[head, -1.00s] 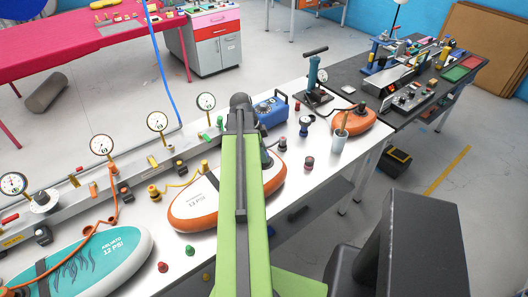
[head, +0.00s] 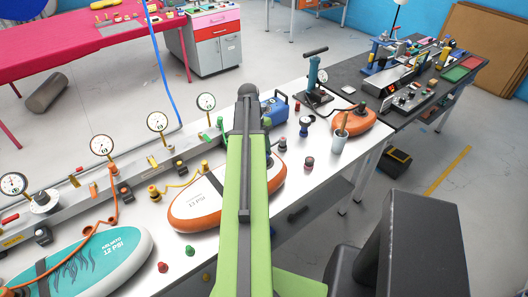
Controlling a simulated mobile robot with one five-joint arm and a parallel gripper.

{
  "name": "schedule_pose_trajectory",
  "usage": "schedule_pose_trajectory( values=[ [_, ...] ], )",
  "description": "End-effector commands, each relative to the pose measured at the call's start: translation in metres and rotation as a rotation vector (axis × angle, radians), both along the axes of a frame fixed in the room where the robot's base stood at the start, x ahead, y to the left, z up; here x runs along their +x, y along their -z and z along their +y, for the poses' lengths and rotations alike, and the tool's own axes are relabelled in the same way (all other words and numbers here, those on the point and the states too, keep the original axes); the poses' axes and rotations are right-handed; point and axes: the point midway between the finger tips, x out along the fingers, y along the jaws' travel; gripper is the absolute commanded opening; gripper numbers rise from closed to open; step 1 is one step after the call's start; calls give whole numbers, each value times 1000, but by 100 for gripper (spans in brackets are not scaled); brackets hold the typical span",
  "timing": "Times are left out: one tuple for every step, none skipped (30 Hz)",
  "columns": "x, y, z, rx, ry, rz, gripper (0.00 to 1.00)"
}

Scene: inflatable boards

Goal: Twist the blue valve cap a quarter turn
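A separate dark blue knob-like piece (head: 304,125) stands on the bench farther right. My arm covers the middle of the board, and my gripper is hidden behind it.
A teal board (head: 118,258) lies at the lower left. Several gauges (head: 102,146) line the rail behind. Red and green caps (head: 163,267) stand at the front edge. A blue box (head: 273,111), an orange board (head: 356,122) and a cup (head: 339,141) are farther right.

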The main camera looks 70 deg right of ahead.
Motion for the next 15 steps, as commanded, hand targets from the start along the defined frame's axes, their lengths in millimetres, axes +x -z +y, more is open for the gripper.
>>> schedule_pose_trajectory(
  values=[
    [0, 0, 0, -1, 9, -1, 0],
    [0, 0, 0, -1, 9, -1, 0],
    [0, 0, 0, -1, 8, -1, 0],
    [0, 0, 0, -2, 8, 0, 0],
    [0, 0, 0, -1, 7, 0, 0],
    [0, 0, 0, -1, 8, -1, 0],
    [0, 0, 0, -1, 19, -1, 0],
    [0, 0, -1, -1, 43, -1, 0],
    [-1, 0, -2, -1, 99, -1, 0],
    [-1, 0, -3, -1, 154, -1, 0],
    [-1, 0, -3, 0, 212, -1, 0],
    [-1, 0, -3, 0, 283, -1, 0],
    [-1, 0, -3, 0, 329, -1, 0],
    [-1, 0, -3, 0, 369, 0, 0],
    [-1, 0, -2, 0, 409, -1, 0]
  ],
)
